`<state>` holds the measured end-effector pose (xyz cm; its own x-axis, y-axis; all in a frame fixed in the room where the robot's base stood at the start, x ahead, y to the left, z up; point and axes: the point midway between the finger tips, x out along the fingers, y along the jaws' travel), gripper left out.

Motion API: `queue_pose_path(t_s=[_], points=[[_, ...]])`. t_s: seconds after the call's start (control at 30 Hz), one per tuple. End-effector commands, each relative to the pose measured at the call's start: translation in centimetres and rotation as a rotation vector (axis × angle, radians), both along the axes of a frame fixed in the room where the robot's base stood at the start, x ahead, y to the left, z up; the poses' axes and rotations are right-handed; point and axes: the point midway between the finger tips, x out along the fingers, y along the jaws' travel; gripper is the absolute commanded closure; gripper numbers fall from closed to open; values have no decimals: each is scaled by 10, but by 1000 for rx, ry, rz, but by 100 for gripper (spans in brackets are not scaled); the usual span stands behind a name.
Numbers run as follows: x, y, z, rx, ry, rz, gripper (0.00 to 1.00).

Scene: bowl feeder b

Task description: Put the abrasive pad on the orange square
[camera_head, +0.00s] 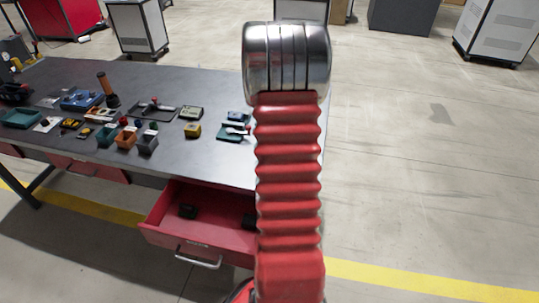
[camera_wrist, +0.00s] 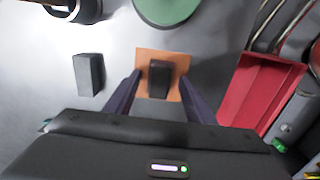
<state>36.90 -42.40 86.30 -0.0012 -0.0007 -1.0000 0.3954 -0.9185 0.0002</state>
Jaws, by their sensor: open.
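In the wrist view the orange square (camera_wrist: 145,57) lies flat on the grey tabletop. A dark block (camera_wrist: 161,77), which looks like the abrasive pad, sits on it near its middle, with orange showing around it. My gripper (camera_wrist: 158,82) is open, its two fingers on either side of the dark block with gaps between. A second, grey block (camera_wrist: 89,75) stands apart on the tabletop to the left. In the head view my arm hides the gripper, and I cannot make out the orange square there.
A green round thing (camera_wrist: 167,8) is just beyond the square, and a red open-topped container or drawer (camera_wrist: 262,88) is to the right. In the head view the workbench (camera_head: 75,72) holds several small bins and tools, and a red drawer (camera_head: 200,235) stands open at its front.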

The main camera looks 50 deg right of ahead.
Motion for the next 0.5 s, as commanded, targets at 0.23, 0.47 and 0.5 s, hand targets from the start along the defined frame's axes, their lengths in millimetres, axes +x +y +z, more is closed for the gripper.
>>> queue_pose_path(t_s=[0.23,0.47,0.5], points=[[0,0,2,-1,0,0,51],[1,0,23,-2,-2,1,51],[1,0,29,-3,-2,1,51]])
